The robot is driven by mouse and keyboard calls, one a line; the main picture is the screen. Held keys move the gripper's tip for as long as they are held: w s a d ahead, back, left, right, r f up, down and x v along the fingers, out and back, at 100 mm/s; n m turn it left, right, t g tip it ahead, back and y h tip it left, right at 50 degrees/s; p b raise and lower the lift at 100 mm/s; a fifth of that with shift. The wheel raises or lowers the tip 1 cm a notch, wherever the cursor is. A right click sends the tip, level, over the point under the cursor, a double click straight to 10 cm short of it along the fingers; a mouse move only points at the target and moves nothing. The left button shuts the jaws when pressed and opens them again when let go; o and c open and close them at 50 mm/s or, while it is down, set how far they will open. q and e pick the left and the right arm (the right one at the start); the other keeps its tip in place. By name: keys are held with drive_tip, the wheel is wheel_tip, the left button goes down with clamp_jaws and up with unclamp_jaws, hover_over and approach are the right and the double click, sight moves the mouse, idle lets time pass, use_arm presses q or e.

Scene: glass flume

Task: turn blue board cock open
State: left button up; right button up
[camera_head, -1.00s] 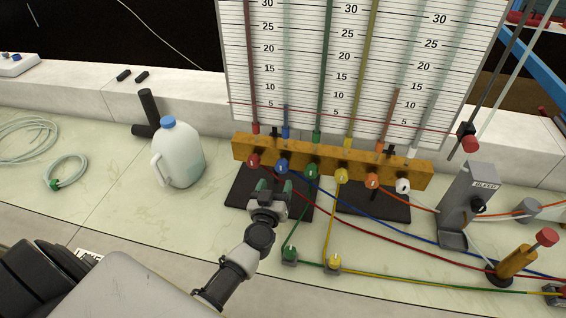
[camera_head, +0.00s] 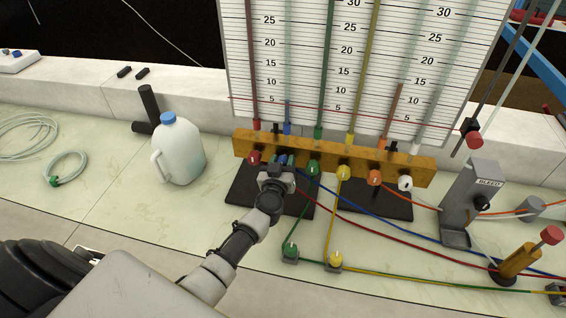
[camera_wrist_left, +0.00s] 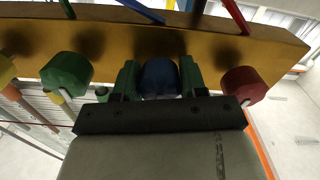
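The blue board cock (camera_wrist_left: 160,77) is a dark blue knob on the underside or front of the yellow-brown manifold bar (camera_head: 421,170). In the head view its blue (camera_head: 283,159) shows only in part behind my gripper. My left gripper (camera_head: 281,165) has a finger on each side of this knob. In the left wrist view, the green-padded fingers (camera_wrist_left: 160,82) flank it closely with no clear gap, so they look shut on it. My right gripper is not in view.
The red cock (camera_head: 254,158) and green cock (camera_head: 313,167) sit close on either side. Yellow (camera_head: 344,173), orange (camera_head: 375,177) and white (camera_head: 405,183) cocks follow. Coloured hoses cross the bench at right. A white jug (camera_head: 178,152) stands left, with free bench between.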

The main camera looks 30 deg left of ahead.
use_arm(q)
drive_tip(key=c, duration=0.4)
drive_tip(key=shift+n, duration=0.3)
drive_tip(key=n, duration=0.2)
drive_tip(key=shift+n+p, duration=0.3)
drive_tip(key=shift+n, duration=0.1)
drive_tip(key=n, duration=0.3)
drive_tip(key=shift+f+n, duration=0.1)
drive_tip(key=shift+n, duration=0.2)
drive_tip(key=n, duration=0.5)
drive_tip(key=shift+b, duration=0.4)
drive_tip(key=n+b, duration=0.1)
drive_tip(key=n, duration=0.4)
drive_tip(key=shift+n, duration=0.4)
